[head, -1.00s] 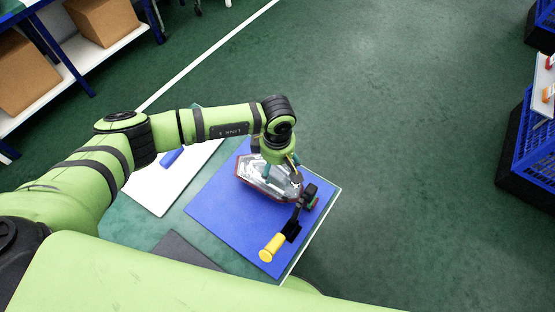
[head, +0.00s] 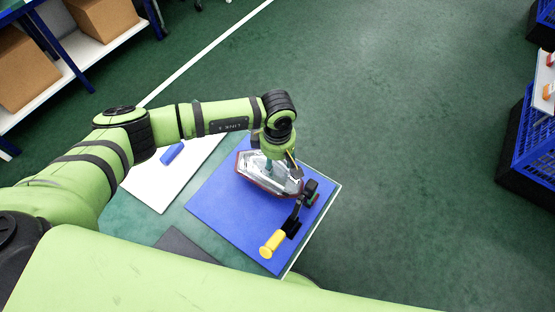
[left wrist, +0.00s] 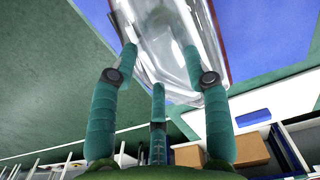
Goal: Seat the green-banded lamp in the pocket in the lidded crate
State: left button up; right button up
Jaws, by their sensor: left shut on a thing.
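A lamp (head: 258,178) with a clear, silvery body and a dark red rim is at the blue mat (head: 225,205); I cannot tell whether it touches the mat. No green band can be made out on it. My left gripper (head: 271,165) is above the lamp, its teal fingers shut on it. In the left wrist view the fingers (left wrist: 165,75) lie against the lamp's clear body (left wrist: 165,45), with its red rim at the right. My right gripper is not in view. No lidded crate or pocket can be made out.
A black lever tool with a yellow handle (head: 272,244) lies beside the lamp near the table's right edge. A white board (head: 158,187) bears a blue block (head: 172,153). Blue crates (head: 533,150) stand at far right. The floor between is clear.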

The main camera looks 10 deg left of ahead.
pick_arm(q)
jog(key=shift+r+p, duration=0.5)
jog(key=shift+r, duration=0.75)
jog(key=shift+r+p, duration=0.35)
jog(key=shift+r, duration=0.45)
dwell(0.5)
